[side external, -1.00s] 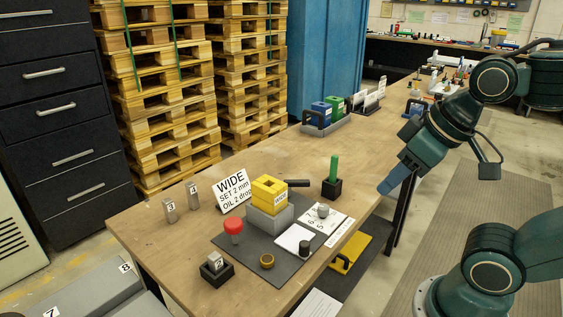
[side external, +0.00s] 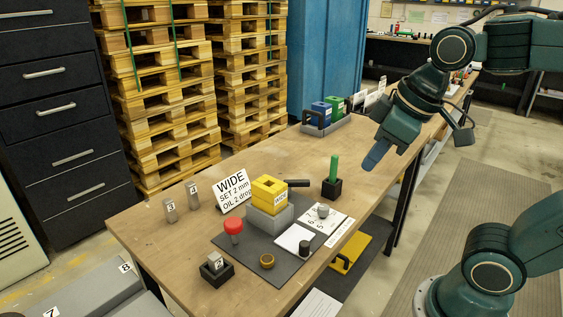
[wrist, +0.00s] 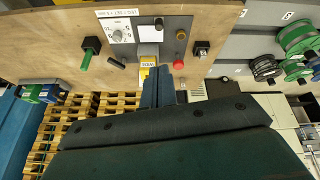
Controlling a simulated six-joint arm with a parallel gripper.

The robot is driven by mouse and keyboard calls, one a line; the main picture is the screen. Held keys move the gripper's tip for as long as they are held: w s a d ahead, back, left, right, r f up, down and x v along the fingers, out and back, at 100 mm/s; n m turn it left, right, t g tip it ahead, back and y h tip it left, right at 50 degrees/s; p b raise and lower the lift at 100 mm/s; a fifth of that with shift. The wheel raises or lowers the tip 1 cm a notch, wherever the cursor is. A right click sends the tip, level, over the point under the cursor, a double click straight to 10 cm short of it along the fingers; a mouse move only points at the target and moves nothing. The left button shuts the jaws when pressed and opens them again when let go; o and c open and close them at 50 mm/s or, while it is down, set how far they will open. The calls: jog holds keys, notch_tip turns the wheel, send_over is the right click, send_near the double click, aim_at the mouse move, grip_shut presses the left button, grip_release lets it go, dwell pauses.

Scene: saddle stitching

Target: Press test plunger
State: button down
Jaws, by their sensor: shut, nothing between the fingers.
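A red mushroom-shaped plunger (side external: 233,226) stands upright at the left edge of the dark mat on the bench. It also shows in the wrist view (wrist: 178,64). A yellow block (side external: 268,190) marked WIDE sits on a grey base (side external: 270,217) just behind and to the right of the plunger; the yellow also shows in the wrist view (wrist: 147,63). My gripper (side external: 371,164) is shut and empty, in the air above the bench's right side, well apart from the plunger. Its closed fingers show in the wrist view (wrist: 159,82).
A sign (side external: 232,190) reads WIDE, SET 2 mm, OIL 2 drops. Blue and green blocks (side external: 322,112) sit in a tray behind. Bare wood lies between.

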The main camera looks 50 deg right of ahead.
jog(key=w+a+r+n+g, duration=0.15)
jog(key=w+n, duration=0.25)
jog(key=w, duration=0.4)
jog(key=n+g, duration=0.3)
jog(key=n, duration=0.8)
send_over(233, 222)
notch_tip(233, 222, down, 9)
jog(key=shift+f, duration=0.2)
notch_tip(233, 222, down, 14)
jog(key=shift+r, duration=0.1)
